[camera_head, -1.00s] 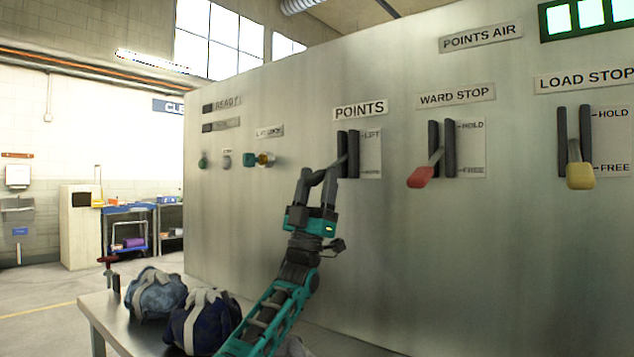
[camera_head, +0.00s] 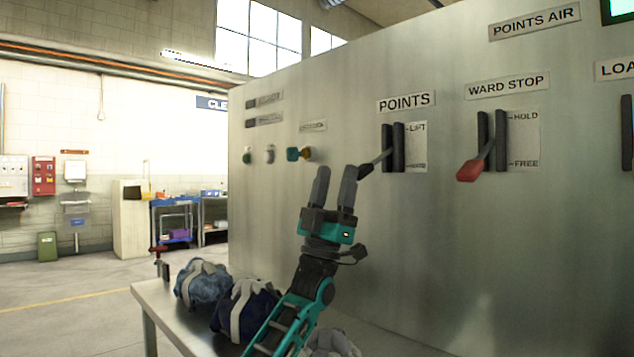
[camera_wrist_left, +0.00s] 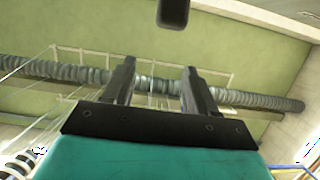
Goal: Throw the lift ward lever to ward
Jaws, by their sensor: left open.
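The lever under the POINTS sign (camera_head: 406,101) has a dark handle (camera_head: 372,165) that sticks out of a black two-bar slot, down and to the left. Its plate (camera_head: 416,147) reads LIFT at the top; the lower word is too blurred to read. The handle leaves the slot near mid-height. My left gripper (camera_head: 334,176) is open and empty, fingers pointing up, just left of the handle's end. I cannot tell whether the right finger touches it. In the left wrist view, the open fingers (camera_wrist_left: 158,85) show below a dark blunt end (camera_wrist_left: 172,12), probably the handle. My right gripper is not in view.
A red-handled WARD STOP lever (camera_head: 473,170) stands to the right on the same grey panel (camera_head: 440,240). Small knobs (camera_head: 298,154) sit to the left. Two blue sling bags (camera_head: 203,284) lie on a metal table (camera_head: 160,312) below. Free air lies left of the gripper.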

